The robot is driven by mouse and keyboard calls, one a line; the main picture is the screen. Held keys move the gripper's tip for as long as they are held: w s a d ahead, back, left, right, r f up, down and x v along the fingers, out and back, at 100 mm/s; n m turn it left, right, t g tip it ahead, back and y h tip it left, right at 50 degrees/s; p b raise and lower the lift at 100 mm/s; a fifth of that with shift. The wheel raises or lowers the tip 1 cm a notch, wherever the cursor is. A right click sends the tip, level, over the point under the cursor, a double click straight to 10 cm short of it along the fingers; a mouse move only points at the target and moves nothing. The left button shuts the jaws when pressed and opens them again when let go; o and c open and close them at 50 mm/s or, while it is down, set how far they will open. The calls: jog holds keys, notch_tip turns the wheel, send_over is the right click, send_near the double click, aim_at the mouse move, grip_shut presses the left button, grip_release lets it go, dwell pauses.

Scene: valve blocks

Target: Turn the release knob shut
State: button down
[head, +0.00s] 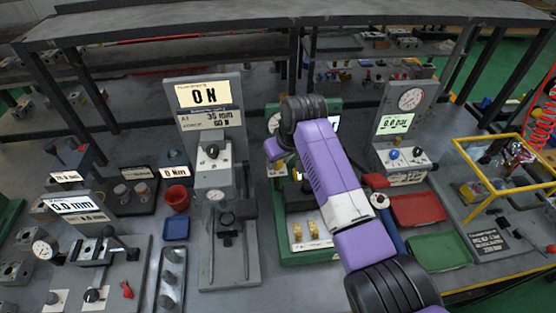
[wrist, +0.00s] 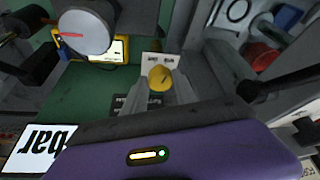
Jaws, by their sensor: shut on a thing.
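In the wrist view, the yellow knob (wrist: 161,77), which I take to be the release knob, sits between the fingertips of my gripper (wrist: 158,90). The fingers are closed on its sides. A short dark mark shows on its face, and a pale label plate (wrist: 152,58) with small text lies behind it. In the head view, my purple arm covers much of the green test station (head: 307,257), and the gripped knob cannot be made out clearly.
A round grey disc with a red line (wrist: 84,32) is left of the fingers in the wrist view. Brass fittings (head: 312,229) stand at the station's front. A grey press stand (head: 213,181) is to the left, a red tray (head: 418,209) to the right.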

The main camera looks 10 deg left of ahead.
jog(key=n+b, duration=0.1)
jog(key=n, duration=0.1)
jog(key=n+g+y+b, duration=0.1)
jog(key=n+b, duration=0.2)
jog(key=shift+w+d+f+n+g, duration=0.2)
jog(key=shift+w+f+n+g, duration=0.05)
jog(key=shift+w+n+g, duration=0.05)
jog(key=n+g+b, duration=0.1)
jog(key=n+b, duration=0.2)
jog(key=shift+w+y+b, duration=0.1)
jog(key=shift+y+b, duration=0.2)
jog(key=shift+y, duration=0.1)
jog(key=shift+r+n+g+b, duration=0.15)
jog(key=shift+n+g+b, duration=0.25)
jog(key=shift+n+b, duration=0.5)
jog(key=shift+r, duration=0.1)
jog(key=c, duration=1)
grip_release()
